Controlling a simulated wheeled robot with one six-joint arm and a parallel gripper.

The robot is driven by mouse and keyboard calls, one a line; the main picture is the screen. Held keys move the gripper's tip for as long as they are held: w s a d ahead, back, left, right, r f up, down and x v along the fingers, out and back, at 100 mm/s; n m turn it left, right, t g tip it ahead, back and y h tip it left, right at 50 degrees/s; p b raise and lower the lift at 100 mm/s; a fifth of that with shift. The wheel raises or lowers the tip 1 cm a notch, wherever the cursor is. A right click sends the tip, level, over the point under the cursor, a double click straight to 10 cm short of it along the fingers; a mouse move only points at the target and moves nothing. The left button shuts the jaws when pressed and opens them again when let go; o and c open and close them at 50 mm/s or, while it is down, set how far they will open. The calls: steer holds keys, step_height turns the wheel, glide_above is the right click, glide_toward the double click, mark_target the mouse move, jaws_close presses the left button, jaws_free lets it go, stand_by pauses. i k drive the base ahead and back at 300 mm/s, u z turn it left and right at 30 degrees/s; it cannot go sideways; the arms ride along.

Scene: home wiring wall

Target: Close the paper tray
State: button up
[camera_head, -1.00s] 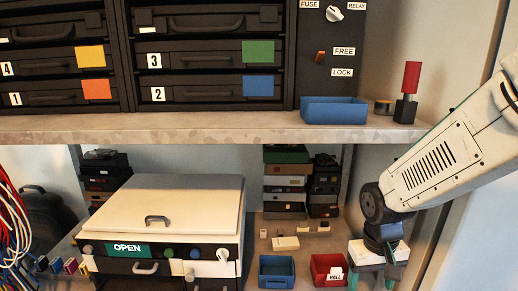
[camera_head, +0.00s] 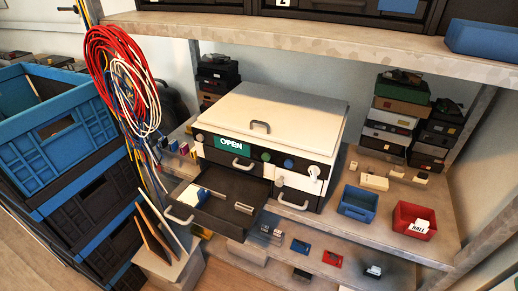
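A white machine (camera_head: 265,125) with a flat lid stands on the lower shelf, with a green OPEN label (camera_head: 231,145) on its dark front panel. A dark, shallow tray (camera_head: 240,188) is pulled out of the left of its lower front, beyond the shelf's front edge. The tray has a pale handle (camera_head: 178,213) on its front. A white-and-blue bar and a small light piece lie inside it. Beside it, a front with another handle (camera_head: 292,204) sits flush with the machine. My gripper is not in view now.
Blue and black crates (camera_head: 65,150) are stacked at the left. Coloured cables (camera_head: 125,85) hang between them and the machine. Blue (camera_head: 358,203) and red (camera_head: 414,221) bins stand right of the machine. Leaning boards (camera_head: 160,230) are near the tray's front. The upper shelf (camera_head: 300,40) overhangs the machine.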

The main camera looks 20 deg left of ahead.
mark_target(237, 200)
steer(key=k, duration=0.5)
steer(key=u, duration=0.45)
steer(key=i, duration=0.3)
steer(key=u, duration=1.05)
